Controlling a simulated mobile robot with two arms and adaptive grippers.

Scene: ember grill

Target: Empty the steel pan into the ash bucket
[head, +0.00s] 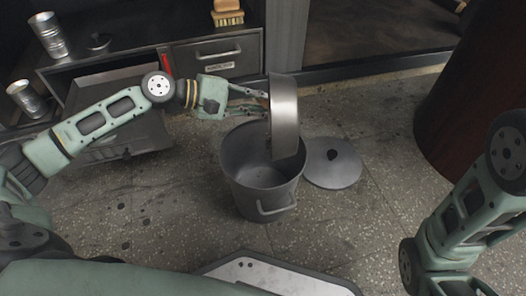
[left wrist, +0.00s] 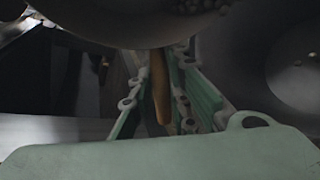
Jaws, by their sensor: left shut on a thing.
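The steel pan (head: 284,115) is tipped up on its side, its wall near vertical, above the right part of the grey ash bucket (head: 240,185). My left gripper (head: 256,101) is shut on the pan's handle, left of the pan. In the left wrist view, a brown handle (left wrist: 160,88) lies between the fingers, and the dark pan (left wrist: 100,22) fills the top. Small grey lumps show at its top edge. The bucket stands upright and open on the floor; its inside is only partly visible. My right gripper is out of view.
A round grey lid (head: 333,163) lies on the floor right of the bucket. An open drawer (head: 110,90) and a cabinet with metal cups (head: 48,35) stand at left. A dark reddish round body (head: 470,90) stands at right. Speckled floor is clear around the lid.

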